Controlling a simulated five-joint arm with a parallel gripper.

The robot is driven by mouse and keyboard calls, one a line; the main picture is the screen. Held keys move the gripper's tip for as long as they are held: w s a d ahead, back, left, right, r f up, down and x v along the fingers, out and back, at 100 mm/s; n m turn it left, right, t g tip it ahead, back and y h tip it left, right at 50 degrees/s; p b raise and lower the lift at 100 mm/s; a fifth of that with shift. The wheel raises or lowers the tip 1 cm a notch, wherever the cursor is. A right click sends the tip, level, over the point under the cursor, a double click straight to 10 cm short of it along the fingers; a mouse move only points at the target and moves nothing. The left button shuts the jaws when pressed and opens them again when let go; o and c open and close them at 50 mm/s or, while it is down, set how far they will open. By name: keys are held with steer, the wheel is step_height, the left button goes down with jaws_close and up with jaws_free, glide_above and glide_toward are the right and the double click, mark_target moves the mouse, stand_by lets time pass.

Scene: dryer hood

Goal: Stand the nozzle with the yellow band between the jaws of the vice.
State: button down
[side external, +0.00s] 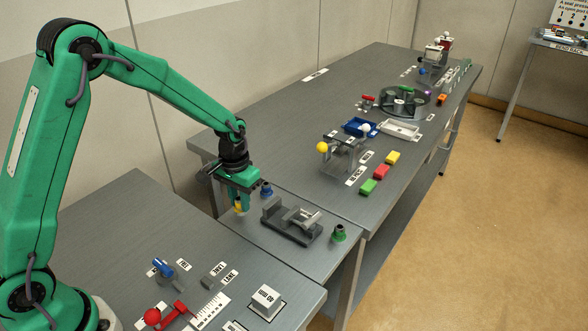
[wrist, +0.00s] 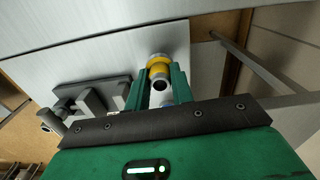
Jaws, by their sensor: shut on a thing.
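My gripper (side external: 240,205) is shut on the nozzle with the yellow band (side external: 239,209), to the left of the vice in the side view. In the wrist view the nozzle (wrist: 159,65) sits between the two green fingers (wrist: 159,80), its round opening showing. The grey vice (side external: 291,222) stands on the table with its jaws and a lighter metal part on top. It also shows in the wrist view (wrist: 92,97), left of the fingers. Whether the nozzle touches the table is not clear.
A blue-banded nozzle (side external: 267,190) stands behind the vice's left end, close to my gripper. A green nozzle (side external: 339,233) stands at the vice's right. A rack with a yellow ball (side external: 322,147) is farther back. A red-handled tool (side external: 165,314) lies in front.

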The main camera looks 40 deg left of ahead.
steer(key=r, duration=0.2)
steer(key=shift+s+d+r, duration=0.1)
steer(key=shift+d+r, duration=0.15)
steer(key=shift+r, duration=0.1)
steer(key=s+d+r, duration=0.6)
steer(key=d, duration=0.3)
steer(key=shift+d+r, duration=0.25)
steer(key=shift+w, duration=0.15)
steer(key=w+m, duration=1.1)
steer(key=m, duration=0.1)
steer(key=shift+a+f+m, duration=0.35)
steer(key=shift+a+m, duration=0.05)
steer(key=shift+f, duration=0.25)
steer(key=shift+f, duration=4.05)
